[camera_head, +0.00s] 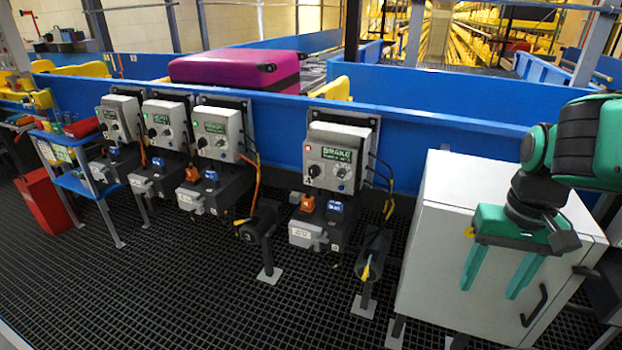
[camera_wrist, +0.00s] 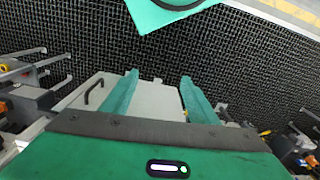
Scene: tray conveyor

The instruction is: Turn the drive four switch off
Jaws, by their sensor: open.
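The rightmost grey control box (camera_head: 335,157) hangs on the blue conveyor side in the head view. It has a lit red lamp, a dark label that seems to read BRAKE, and a mark like a 4. Two round switches sit on its face, a left one (camera_head: 314,170) and a right one (camera_head: 342,172); their exact settings are too small to read. My gripper (camera_head: 497,285) is open and empty, pointing down in front of the white cabinet, well right of the box. In the wrist view its two green fingers (camera_wrist: 159,85) stand apart with nothing between them.
Three similar boxes (camera_head: 218,133) hang further left. Below the rightmost box are an orange and a blue connector (camera_head: 336,207) and cables. A magenta suitcase (camera_head: 235,69) lies on the conveyor. Grating floor (camera_head: 200,290) is open in front.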

